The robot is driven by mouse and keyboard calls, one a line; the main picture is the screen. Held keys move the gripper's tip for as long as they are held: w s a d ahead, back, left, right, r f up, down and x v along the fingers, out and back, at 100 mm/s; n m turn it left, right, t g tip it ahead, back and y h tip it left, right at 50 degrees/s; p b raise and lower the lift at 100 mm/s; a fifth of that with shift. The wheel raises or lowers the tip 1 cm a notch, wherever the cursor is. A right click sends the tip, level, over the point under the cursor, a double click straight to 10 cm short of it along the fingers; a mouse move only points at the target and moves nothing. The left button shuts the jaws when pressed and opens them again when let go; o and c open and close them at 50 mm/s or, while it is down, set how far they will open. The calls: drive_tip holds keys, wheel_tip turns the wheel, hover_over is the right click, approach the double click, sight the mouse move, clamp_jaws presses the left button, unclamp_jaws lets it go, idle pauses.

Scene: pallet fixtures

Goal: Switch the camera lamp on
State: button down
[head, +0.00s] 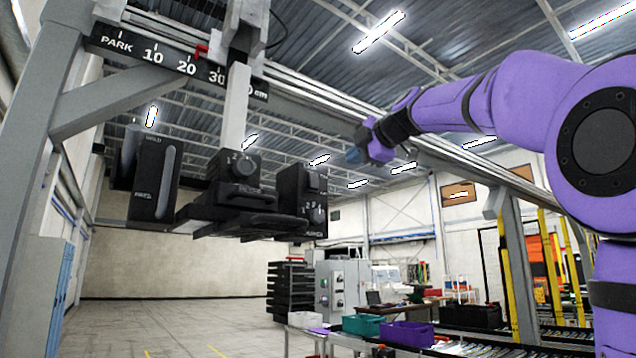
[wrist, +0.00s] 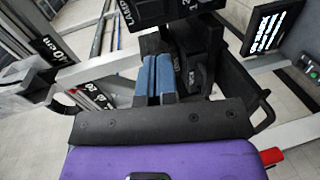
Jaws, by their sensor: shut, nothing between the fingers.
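A black control unit hangs from the overhead rail in the head view. Its right-hand box (head: 301,200) has a knob high on its face and a numbered dial below. In the wrist view, a black box (wrist: 165,10) at the top edge bears the word LAMP, partly cut off. The lamp's own switch position cannot be read. My gripper (head: 355,155) is to the right of the unit in the head view, with a visible gap. In the wrist view its blue fingers (wrist: 155,62) are together and empty, pointing towards the black boxes.
The unit's middle part (head: 232,168) has a dial and a handle bar; a tall box (head: 152,174) hangs at its left. The rail carries a scale plate (head: 170,62) and a red pointer (head: 202,50). A grey post (head: 40,190) stands left. Crates (head: 407,334) stand below.

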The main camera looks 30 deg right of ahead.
sight(315, 187)
drive_tip(key=shift+w+r, duration=0.1)
idle(0.3)
drive_tip(key=w+f, duration=0.1)
drive_tip(key=w, duration=0.8)
drive_tip(key=w+f, duration=0.1)
drive_tip(key=w, duration=0.3)
drive_tip(key=shift+w+a+f, duration=0.2)
drive_tip(key=shift+w+f, duration=0.1)
drive_tip(key=shift+f, duration=0.05)
drive_tip(key=shift+w, duration=0.1)
drive_tip(key=shift+w+f, duration=0.25)
drive_tip(key=shift+f, duration=0.05)
drive_tip(key=shift+f, duration=0.15)
